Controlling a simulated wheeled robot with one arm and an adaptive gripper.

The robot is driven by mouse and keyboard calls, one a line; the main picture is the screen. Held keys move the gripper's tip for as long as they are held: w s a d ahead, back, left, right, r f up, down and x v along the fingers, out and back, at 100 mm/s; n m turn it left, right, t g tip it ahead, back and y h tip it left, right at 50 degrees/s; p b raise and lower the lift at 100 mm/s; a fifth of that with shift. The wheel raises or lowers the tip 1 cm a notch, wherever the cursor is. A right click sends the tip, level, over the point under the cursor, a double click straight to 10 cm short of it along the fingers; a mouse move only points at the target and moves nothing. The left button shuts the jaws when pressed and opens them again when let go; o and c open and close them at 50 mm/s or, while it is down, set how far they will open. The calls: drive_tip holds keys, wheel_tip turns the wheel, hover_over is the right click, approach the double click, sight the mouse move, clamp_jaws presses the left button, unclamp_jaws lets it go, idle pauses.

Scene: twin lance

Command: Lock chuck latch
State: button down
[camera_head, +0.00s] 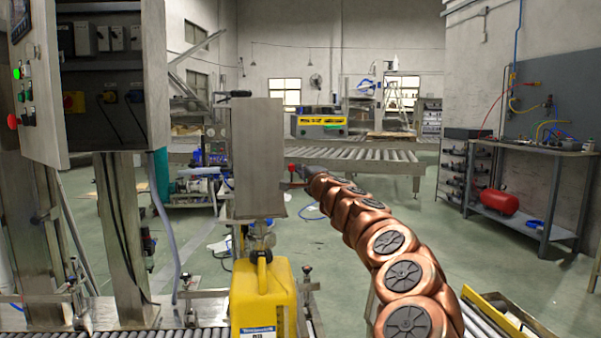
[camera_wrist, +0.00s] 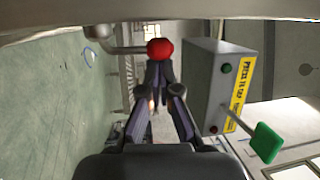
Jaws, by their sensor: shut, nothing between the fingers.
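In the wrist view a red ball knob (camera_wrist: 160,49) sits on the end of a grey metal rod (camera_wrist: 125,49), which looks like the latch handle. My gripper (camera_wrist: 159,75) is shut and empty, its fingertips just below the knob in the picture. They overlap its lower edge, and I cannot tell whether they touch it. In the head view my copper arm reaches forward to the right side of a grey metal housing (camera_head: 258,158). The housing stands above a yellow canister (camera_head: 265,305).
In the wrist view a grey box (camera_wrist: 208,85) with a yellow label and a green paddle (camera_wrist: 266,142) is close on the right. In the head view a control cabinet (camera_head: 90,80) stands left, and rollers run along the front.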

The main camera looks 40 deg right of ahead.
drive_tip(key=shift+s+a+f+b, duration=0.1)
drive_tip(key=shift+s+a+b, duration=0.1)
drive_tip(key=shift+b, duration=0.9)
idle(2.4)
drive_tip(key=shift+w+d, duration=0.1)
drive_tip(key=s+d+p, duration=0.1)
drive_tip(key=s+p, duration=0.2)
drive_tip(key=s, duration=0.6)
drive_tip(key=shift+s+d, duration=0.2)
drive_tip(key=shift+s, duration=0.1)
idle(1.1)
